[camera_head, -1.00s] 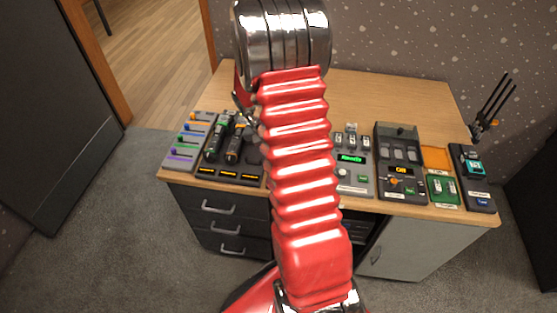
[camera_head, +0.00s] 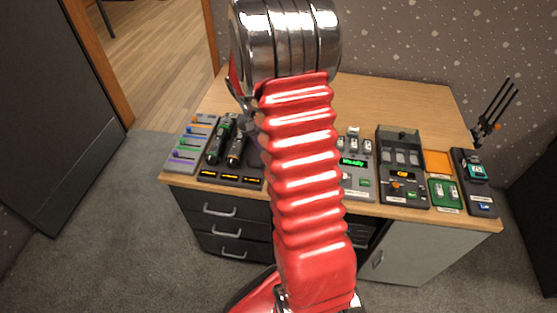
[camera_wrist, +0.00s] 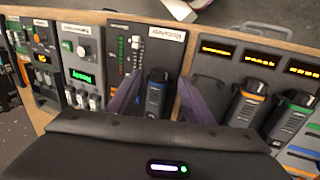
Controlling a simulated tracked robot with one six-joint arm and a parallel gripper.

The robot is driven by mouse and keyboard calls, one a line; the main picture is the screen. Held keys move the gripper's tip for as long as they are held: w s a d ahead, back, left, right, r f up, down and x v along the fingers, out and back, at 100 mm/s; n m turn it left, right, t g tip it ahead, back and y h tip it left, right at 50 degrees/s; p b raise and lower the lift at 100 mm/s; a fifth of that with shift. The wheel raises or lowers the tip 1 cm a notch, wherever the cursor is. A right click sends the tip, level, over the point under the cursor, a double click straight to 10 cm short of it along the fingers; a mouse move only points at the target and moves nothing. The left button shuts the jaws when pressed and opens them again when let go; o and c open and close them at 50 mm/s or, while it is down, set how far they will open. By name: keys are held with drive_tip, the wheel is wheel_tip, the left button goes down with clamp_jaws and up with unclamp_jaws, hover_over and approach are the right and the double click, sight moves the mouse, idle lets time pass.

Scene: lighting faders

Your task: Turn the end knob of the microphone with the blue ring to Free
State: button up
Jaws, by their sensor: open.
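In the wrist view, the dark microphone with the blue ring (camera_wrist: 157,96) stands at a dark panel with a lit level meter. My gripper (camera_wrist: 160,80) is open, with one purple finger on each side of this microphone. I cannot tell whether the fingers touch it. The end knob's setting is too small to read.
An orange-ringed microphone (camera_wrist: 249,104) and a green-ringed one (camera_wrist: 292,116) stand to the right in the wrist view. A panel with a green display (camera_wrist: 80,76) is to the left. In the head view, the back of the wooden desk (camera_head: 385,98) is clear.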

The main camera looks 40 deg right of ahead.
drive_tip(key=v, duration=0.8)
drive_tip(key=shift+r, duration=0.2)
drive_tip(key=shift+a+r, duration=0.1)
drive_tip(key=shift+a, duration=0.05)
drive_tip(key=s+a+r+n+t, duration=0.45)
drive_tip(key=a+r, duration=0.65)
drive_tip(key=a, duration=0.3)
drive_tip(key=s+a+r+n+t+y, duration=0.2)
drive_tip(key=s+a+n+t, duration=0.2)
drive_tip(key=s+a, duration=0.6)
drive_tip(key=shift+s+a+r+n, duration=0.3)
drive_tip(key=shift+a+n, duration=0.45)
drive_tip(key=shift+n, duration=0.3)
drive_tip(key=shift+c, duration=0.2)
